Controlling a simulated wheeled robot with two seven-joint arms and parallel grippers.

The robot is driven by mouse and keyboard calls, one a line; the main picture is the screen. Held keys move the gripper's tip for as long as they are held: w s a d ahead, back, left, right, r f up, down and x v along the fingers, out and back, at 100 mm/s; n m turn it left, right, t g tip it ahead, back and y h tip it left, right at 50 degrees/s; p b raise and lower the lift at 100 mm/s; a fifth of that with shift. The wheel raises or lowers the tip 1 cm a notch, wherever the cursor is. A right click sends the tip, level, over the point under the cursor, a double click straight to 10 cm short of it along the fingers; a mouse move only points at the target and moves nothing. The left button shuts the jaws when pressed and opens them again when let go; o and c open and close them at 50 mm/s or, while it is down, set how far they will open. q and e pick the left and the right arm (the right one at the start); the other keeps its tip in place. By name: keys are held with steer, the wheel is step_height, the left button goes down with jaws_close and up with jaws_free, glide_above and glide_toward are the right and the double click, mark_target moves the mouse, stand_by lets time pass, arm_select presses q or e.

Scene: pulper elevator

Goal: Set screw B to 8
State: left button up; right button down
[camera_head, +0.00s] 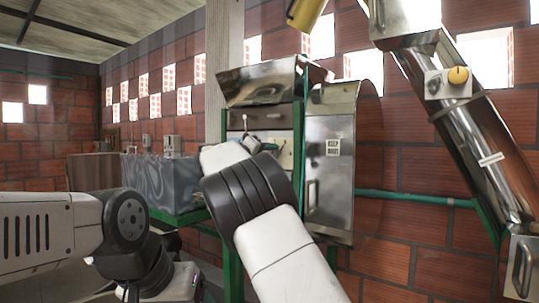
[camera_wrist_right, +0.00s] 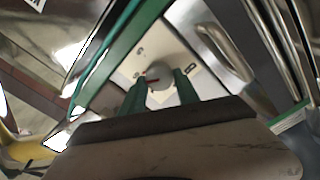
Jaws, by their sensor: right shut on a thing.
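A round grey knob (camera_wrist_right: 162,92) with a red pointer mark sits on a cream plate in the right wrist view. The small dark markings on the plate are too blurred to read, so I cannot confirm the letter B or the setting. My right gripper (camera_wrist_right: 160,92) has its two green fingers closed on opposite sides of this knob. In the head view my right gripper (camera_head: 267,146) is at the front panel of the metal machine (camera_head: 331,160), and my forearm hides much of it. My left arm enters at the lower left; its gripper is not visible.
A steel hopper (camera_head: 260,84) tops the machine. A green post (camera_head: 299,140) stands close beside the panel and my right gripper. A grey tank (camera_head: 160,182) stands to the left. A slanted metal tube (camera_head: 470,135) with a yellow knob (camera_head: 458,75) is at the right.

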steer(key=n, duration=2.4)
steer(key=shift+s+d+f, duration=0.1)
steer(key=shift+f, duration=0.3)
steer(key=shift+n, duration=0.3)
steer(key=c, duration=0.9)
jaws_free()
steer(key=v, duration=0.7)
steer(key=shift+s+a, duration=0.25)
steer(key=shift+s, duration=0.05)
